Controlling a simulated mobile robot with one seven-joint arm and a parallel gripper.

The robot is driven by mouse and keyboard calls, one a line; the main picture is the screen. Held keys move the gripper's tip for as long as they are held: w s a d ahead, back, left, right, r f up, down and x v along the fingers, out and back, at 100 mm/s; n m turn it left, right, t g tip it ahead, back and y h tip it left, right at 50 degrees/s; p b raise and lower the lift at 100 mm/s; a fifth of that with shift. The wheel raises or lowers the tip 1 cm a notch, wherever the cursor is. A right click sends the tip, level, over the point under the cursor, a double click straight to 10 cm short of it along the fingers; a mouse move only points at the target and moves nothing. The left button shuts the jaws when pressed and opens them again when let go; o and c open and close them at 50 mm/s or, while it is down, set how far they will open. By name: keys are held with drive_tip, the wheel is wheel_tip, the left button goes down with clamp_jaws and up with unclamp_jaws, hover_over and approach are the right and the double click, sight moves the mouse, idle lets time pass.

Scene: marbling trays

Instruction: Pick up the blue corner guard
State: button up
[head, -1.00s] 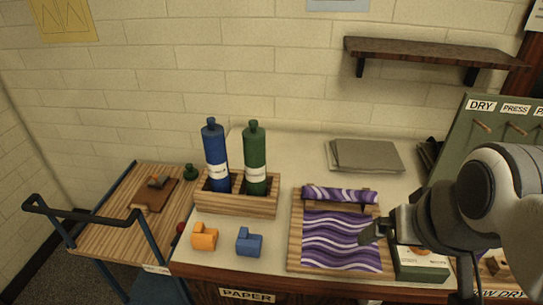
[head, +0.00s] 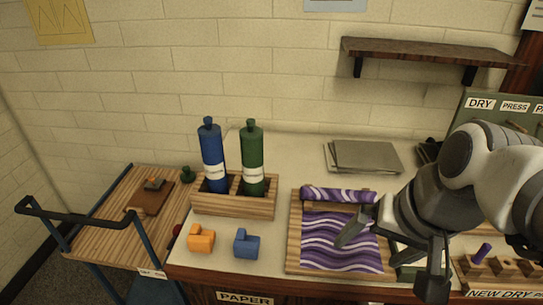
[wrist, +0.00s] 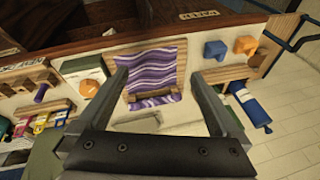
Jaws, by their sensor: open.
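The blue corner guard (head: 247,243) sits on the pale tabletop near its front edge, just right of the orange corner guard (head: 201,239). In the wrist view the blue corner guard (wrist: 215,50) is at upper right, beside the orange one (wrist: 245,44). My gripper (head: 391,257) is open and empty, above the right side of the marbling tray (head: 294,240). It is well to the right of the blue corner guard and apart from it. In the wrist view its two fingers (wrist: 162,72) stand wide on either side of the purple marbled sheet (wrist: 157,66).
A wooden rack (head: 230,207) with a blue bottle (head: 211,155) and a green bottle (head: 252,160) stands behind the corner guards. A grey paper stack (head: 362,157) lies at the back. A wooden cart (head: 120,220) stands left. Tabletop around the blue guard is clear.

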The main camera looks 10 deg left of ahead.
drive_tip(key=w+a+f+m+g+y+b, duration=0.4)
drive_tip(key=w+a+f+m+y+b, duration=0.15)
drive_tip(key=a+f+m, duration=0.35)
drive_tip(key=m+y+b, duration=0.6)
drive_tip(key=m, duration=0.1)
approach(244, 242)
drive_tip(key=shift+t, duration=0.3)
drive_tip(key=b+x, duration=0.1)
drive_tip(key=x, duration=0.3)
drive_tip(key=f+b+x, duration=0.1)
drive_tip(key=x, duration=0.2)
drive_tip(key=shift+w+a+f, duration=0.1)
drive_tip(key=shift+a, duration=0.05)
drive_tip(key=shift+w+b+x, duration=0.15)
drive_tip(key=shift+b+x, duration=0.35)
drive_tip(key=shift+x, duration=1.1)
drive_tip(key=shift+w+b+x, duration=0.15)
drive_tip(key=shift+b+x, duration=0.3)
drive_tip(key=shift+x, duration=1.1)
drive_tip(key=c, duration=1.3)
